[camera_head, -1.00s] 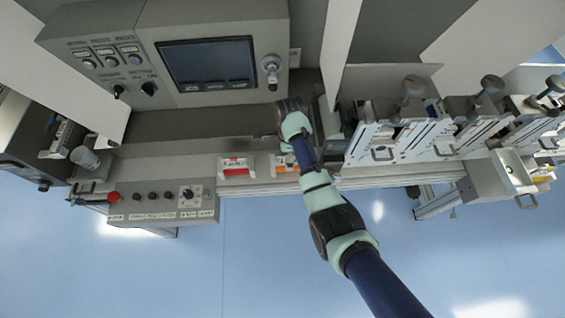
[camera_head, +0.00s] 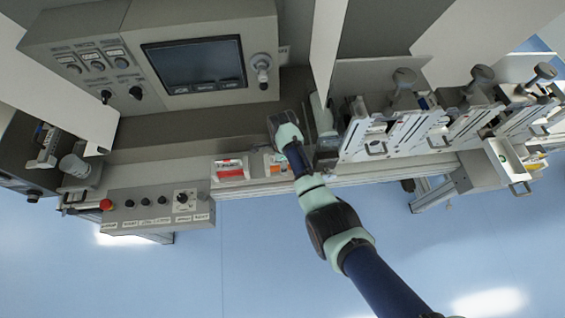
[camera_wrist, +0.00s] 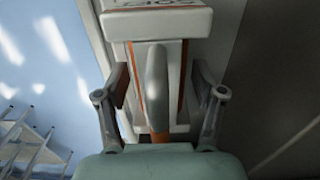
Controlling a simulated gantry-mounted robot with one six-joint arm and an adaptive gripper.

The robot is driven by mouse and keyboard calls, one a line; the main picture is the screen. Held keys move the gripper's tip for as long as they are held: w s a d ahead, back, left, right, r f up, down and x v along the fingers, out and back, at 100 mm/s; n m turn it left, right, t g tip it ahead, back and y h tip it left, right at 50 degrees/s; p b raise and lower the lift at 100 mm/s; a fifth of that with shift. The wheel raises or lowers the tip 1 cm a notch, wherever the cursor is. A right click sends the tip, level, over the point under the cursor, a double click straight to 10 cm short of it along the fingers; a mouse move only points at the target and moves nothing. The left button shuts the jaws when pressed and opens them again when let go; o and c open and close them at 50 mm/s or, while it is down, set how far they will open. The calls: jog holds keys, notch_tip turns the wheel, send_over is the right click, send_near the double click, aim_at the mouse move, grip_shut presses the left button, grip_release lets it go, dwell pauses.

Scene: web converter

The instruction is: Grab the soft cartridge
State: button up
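The soft cartridge (camera_wrist: 184,68) fills the middle of the wrist view, a white block with orange edges, a grey upright handle (camera_wrist: 157,85) and partly readable dark lettering on top. In the head view a white cartridge with an orange label (camera_head: 277,164) sits in the front rail, partly covered by my arm. My gripper (camera_wrist: 161,80) is open, with one finger on each side of the handle and visible gaps to it. Whether a finger touches the cartridge body I cannot tell. The fingers are hidden in the head view.
A red-labelled cartridge (camera_head: 230,171) sits just left of the orange one. A button panel (camera_head: 158,210) lies further left, and a screen console (camera_head: 195,64) stands behind. A row of clamp units (camera_head: 372,135) stands close to the right of my arm.

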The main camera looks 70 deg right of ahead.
jog(key=c, duration=0.8)
jog(key=shift+r, duration=0.1)
notch_tip(320, 180, up, 20)
jog(key=p, duration=0.5)
jog(key=shift+p, duration=0.4)
